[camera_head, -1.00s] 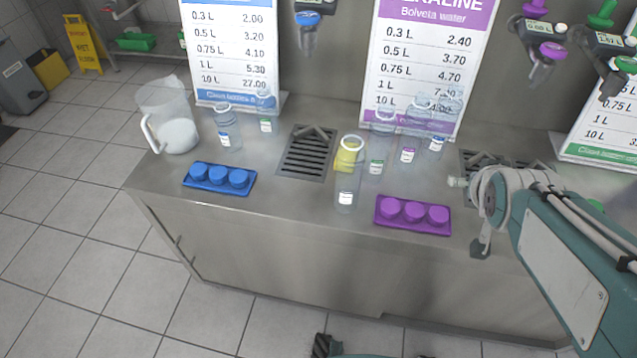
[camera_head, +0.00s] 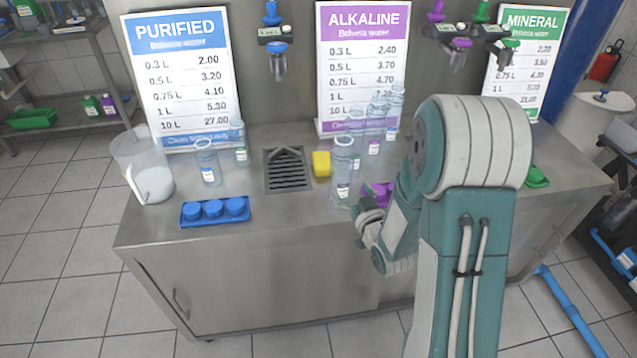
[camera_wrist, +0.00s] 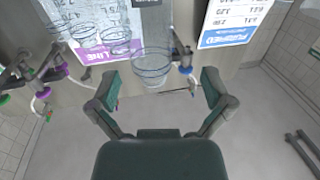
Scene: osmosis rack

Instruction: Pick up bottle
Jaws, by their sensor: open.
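Several clear bottles stand on the steel counter. The nearest to my gripper is a tall clear bottle (camera_head: 342,180) with a white label, upright near the counter's front edge. My gripper (camera_head: 370,222) is just in front and to the right of it, partly hidden by my arm. In the wrist view, my gripper (camera_wrist: 160,86) is open, its two fingers wide apart. A clear bottle (camera_wrist: 151,68) shows beyond and between the fingertips, with nothing held. Another clear bottle (camera_head: 207,165) stands on the left, and more stand behind the tall one.
A blue cap tray (camera_head: 190,219) lies front left, beside a clear pitcher (camera_head: 128,160). A purple tray (camera_head: 378,193) is partly hidden by my arm. A yellow block (camera_head: 321,164) sits beside the drain grate (camera_head: 288,178). Price signs and taps (camera_head: 277,50) line the back.

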